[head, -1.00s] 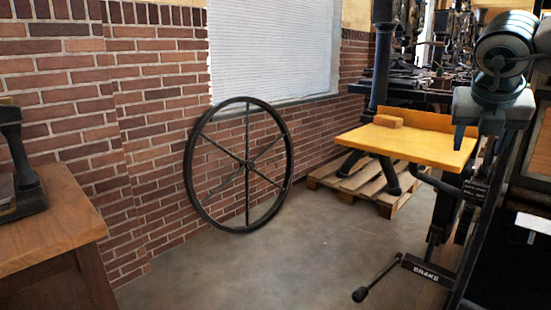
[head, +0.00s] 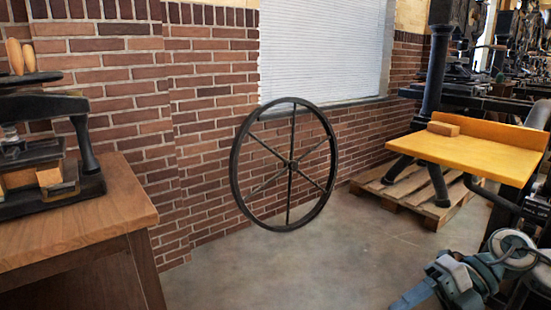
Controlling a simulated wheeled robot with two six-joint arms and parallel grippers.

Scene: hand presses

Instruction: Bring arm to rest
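My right arm (head: 512,250) shows at the lower right of the head view, in grey and teal. Its end, which looks like my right gripper (head: 418,294), points down and left, low over the grey floor, and is partly cut off by the bottom edge. I cannot make out two separate fingertips, so its opening is unclear. I see nothing held in it. My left arm and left gripper are not in view.
A wooden table (head: 70,235) with a small black press (head: 45,150) stands at left. A large spoked wheel (head: 290,165) is by the brick wall. A yellow board (head: 470,155) with a block (head: 443,129) sits above a pallet (head: 400,190). The middle floor is clear.

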